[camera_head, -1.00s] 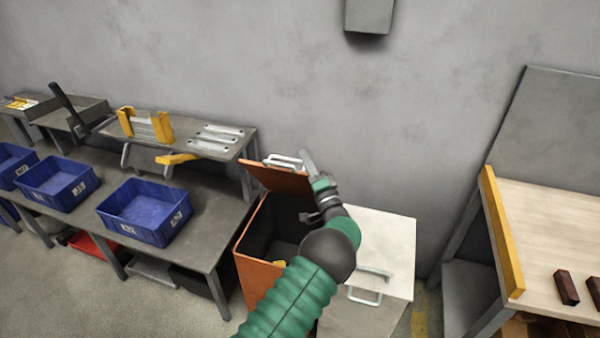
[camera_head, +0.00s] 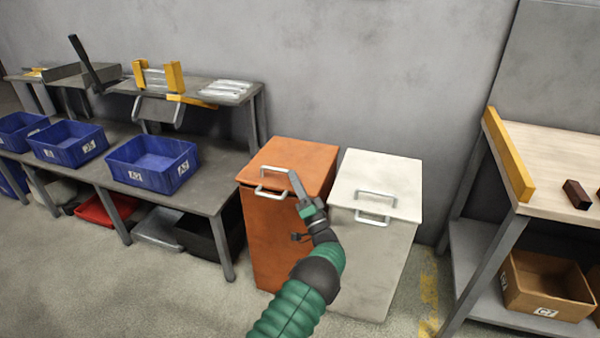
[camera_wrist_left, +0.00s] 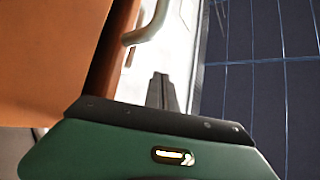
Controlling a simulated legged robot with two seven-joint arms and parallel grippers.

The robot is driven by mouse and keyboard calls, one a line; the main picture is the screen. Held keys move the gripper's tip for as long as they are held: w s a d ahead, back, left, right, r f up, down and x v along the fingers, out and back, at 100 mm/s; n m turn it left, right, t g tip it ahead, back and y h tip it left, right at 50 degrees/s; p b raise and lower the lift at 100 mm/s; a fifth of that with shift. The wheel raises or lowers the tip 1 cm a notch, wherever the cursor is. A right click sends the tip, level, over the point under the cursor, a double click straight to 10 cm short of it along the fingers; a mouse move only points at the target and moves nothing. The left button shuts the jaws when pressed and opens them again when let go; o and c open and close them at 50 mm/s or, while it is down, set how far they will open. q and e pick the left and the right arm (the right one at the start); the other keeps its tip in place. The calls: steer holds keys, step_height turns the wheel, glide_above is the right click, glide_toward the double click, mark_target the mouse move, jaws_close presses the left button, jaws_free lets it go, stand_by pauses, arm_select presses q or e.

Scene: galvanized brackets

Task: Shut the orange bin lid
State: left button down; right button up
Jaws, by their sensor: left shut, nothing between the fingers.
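The orange bin (camera_head: 270,240) stands on the floor left of a white bin. A metal handle (camera_head: 287,171) sits on the lid, with another on the front edge. My left gripper (camera_head: 295,178) is shut and empty at the lid's front right corner by the handle; I cannot tell whether it touches. In the left wrist view the orange surface (camera_wrist_left: 45,60) fills the left side, with a pale handle (camera_wrist_left: 145,25) above my fingers (camera_wrist_left: 162,88). My right gripper is not in view.
The white bin (camera_head: 385,185) stands close on the right. A grey bench with blue crates (camera_head: 153,163) is on the left. A wooden-topped table (camera_head: 560,165) with a cardboard box (camera_head: 545,287) below is on the right.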

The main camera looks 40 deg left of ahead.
mark_target(293, 191)
arm_select(q)
steer(key=f, duration=0.1)
steer(key=f+b, duration=0.1)
steer(key=f, duration=0.1)
steer(key=shift+s+a+f, duration=0.2)
steer(key=shift+s+f, duration=0.1)
steer(key=shift+s, duration=0.1)
steer(key=shift+d+f, duration=0.2)
steer(key=shift+d, duration=0.1)
steer(key=shift+a, duration=0.15)
